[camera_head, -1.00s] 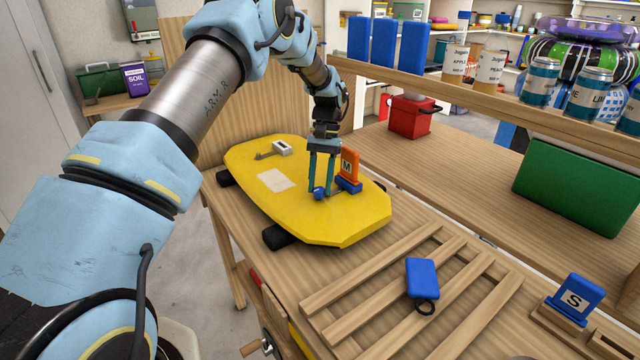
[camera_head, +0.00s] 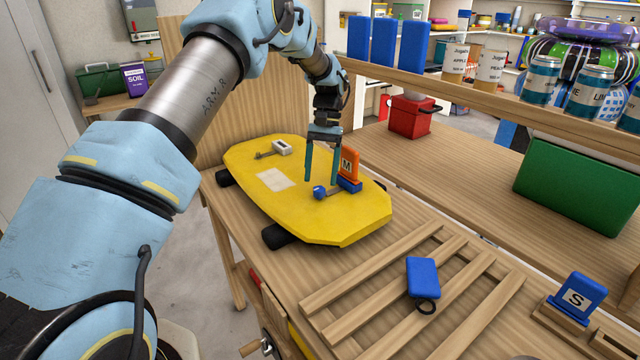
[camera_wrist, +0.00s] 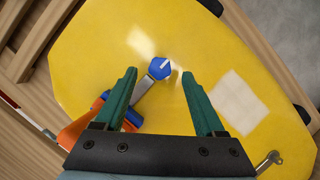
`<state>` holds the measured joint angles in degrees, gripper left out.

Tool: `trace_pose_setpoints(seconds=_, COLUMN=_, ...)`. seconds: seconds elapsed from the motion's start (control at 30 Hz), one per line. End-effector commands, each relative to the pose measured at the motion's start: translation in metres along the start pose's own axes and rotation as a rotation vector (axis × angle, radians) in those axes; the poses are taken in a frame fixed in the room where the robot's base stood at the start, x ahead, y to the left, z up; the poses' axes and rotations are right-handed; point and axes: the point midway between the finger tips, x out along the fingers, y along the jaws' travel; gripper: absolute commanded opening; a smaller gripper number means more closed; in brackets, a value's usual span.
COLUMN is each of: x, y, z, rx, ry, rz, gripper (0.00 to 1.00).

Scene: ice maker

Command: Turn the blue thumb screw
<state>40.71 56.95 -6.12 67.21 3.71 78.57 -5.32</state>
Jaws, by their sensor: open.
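The blue thumb screw (camera_head: 319,192) sits on top of the yellow board (camera_head: 262,213), at the end of a short bar from an orange and blue block marked M (camera_head: 348,166). In the wrist view the screw (camera_wrist: 160,68) shows a white line on its head. My gripper (camera_head: 322,181) is open and empty, pointing down above the board. In the wrist view its green fingers (camera_wrist: 163,75) spread to either side of the screw's line. The fingertips look raised above the screw, and neither touches it.
A slatted wooden rack (camera_head: 365,277) with a blue tag (camera_head: 422,278) lies in front. A red box (camera_head: 410,117) and a green box (camera_head: 575,188) stand behind.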

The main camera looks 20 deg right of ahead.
Motion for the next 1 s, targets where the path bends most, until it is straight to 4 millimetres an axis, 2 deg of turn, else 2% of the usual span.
trace_pose_setpoints(seconds=0.2, x=-0.043, y=0.0, z=-0.003, rx=0.0, ry=0.006, rz=0.0, gripper=0.71)
trace_pose_setpoints(seconds=0.4, x=-0.072, y=0.0, z=-0.002, rx=0.0, ry=0.003, rz=-0.001, gripper=0.71)
trace_pose_setpoints(seconds=0.6, x=-0.082, y=0.0, z=0.0, rx=0.0, ry=0.0, rz=-0.001, gripper=0.71)
trace_pose_setpoints(seconds=1.0, x=-0.083, y=0.0, z=0.0, rx=0.0, ry=0.0, rz=-0.001, gripper=0.71)
